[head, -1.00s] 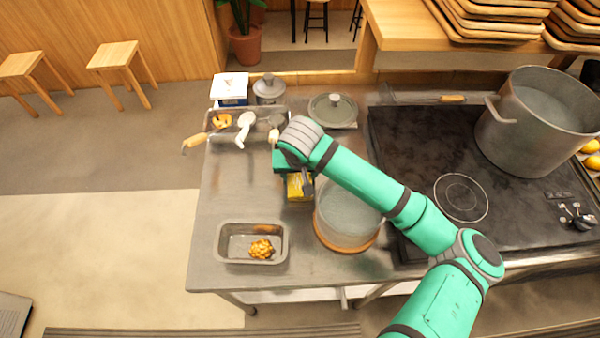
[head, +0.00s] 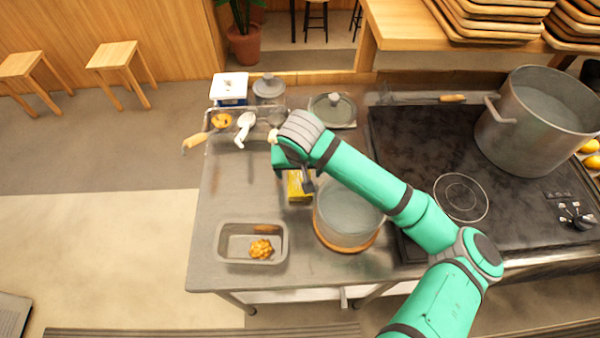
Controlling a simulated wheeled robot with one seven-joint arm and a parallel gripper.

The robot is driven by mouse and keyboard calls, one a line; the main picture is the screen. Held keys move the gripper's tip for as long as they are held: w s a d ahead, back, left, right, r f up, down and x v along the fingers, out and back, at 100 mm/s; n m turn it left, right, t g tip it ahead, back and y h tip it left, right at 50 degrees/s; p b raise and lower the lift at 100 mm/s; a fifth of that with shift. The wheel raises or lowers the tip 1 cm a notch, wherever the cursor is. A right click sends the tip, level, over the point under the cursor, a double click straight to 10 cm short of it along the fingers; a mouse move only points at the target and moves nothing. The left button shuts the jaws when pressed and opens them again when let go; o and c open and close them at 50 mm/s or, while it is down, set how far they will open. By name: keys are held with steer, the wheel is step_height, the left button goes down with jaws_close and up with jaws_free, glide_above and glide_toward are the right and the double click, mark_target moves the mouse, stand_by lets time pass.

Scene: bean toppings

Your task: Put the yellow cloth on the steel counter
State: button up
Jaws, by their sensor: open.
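The yellow cloth (head: 298,188) lies on the steel counter (head: 222,192), left of the clear round pot. My gripper (head: 308,184) is above and beside the cloth, pointing down, and its jaws are open. The wrist and hand cover part of the cloth, so I cannot tell whether a finger touches it.
The clear pot (head: 345,215) stands close to the right of my gripper. A metal tray (head: 225,257) with orange food (head: 261,249) is at the front left. A utensil tray (head: 208,130), a lidded jar (head: 268,88) and a lid (head: 333,110) are behind. The counter's left middle is bare.

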steer(key=v, duration=0.9)
steer(key=shift+r, duration=0.4)
steer(key=shift+s, duration=0.15)
